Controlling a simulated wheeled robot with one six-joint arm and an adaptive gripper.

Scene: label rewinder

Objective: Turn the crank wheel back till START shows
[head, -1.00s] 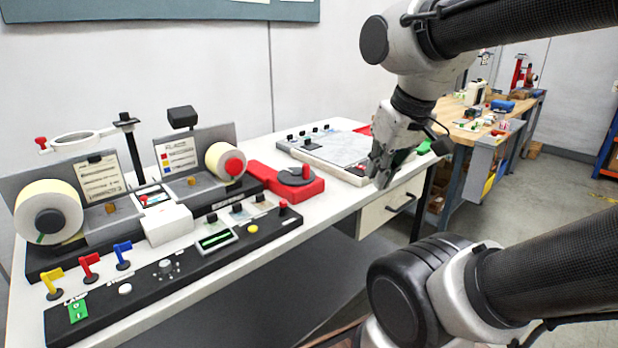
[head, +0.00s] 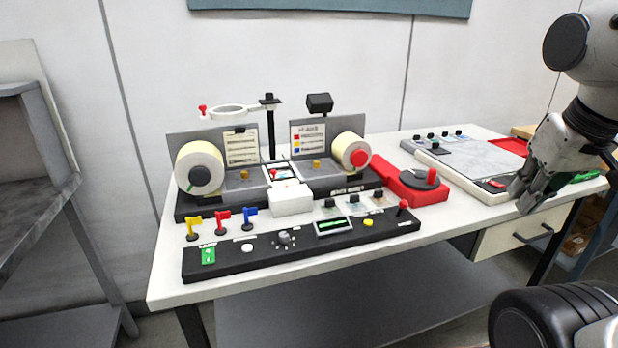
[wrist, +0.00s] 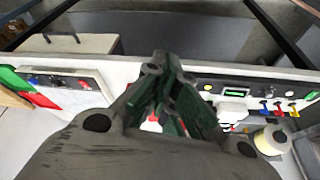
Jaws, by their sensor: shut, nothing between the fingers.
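The crank wheel is a dark disc with a red knob (head: 431,176) on a red housing (head: 425,194), right of the label rewinder (head: 270,190) in the head view. The rewinder carries a large label roll (head: 200,167) at left and a smaller roll with a red hub (head: 351,152) at right. A small window with a red and dark strip (head: 281,173) sits between the rolls; its lettering is too small to read. My gripper (head: 519,197) is shut and empty, above the bench's right part, clear of the crank. It also shows in the wrist view (wrist: 160,62).
A black control panel (head: 217,258) with switches and a green display runs along the bench front. Yellow, red and blue levers stand behind it. A pale board (head: 470,163) lies right of the crank. A grey workbench (head: 38,225) stands at far left.

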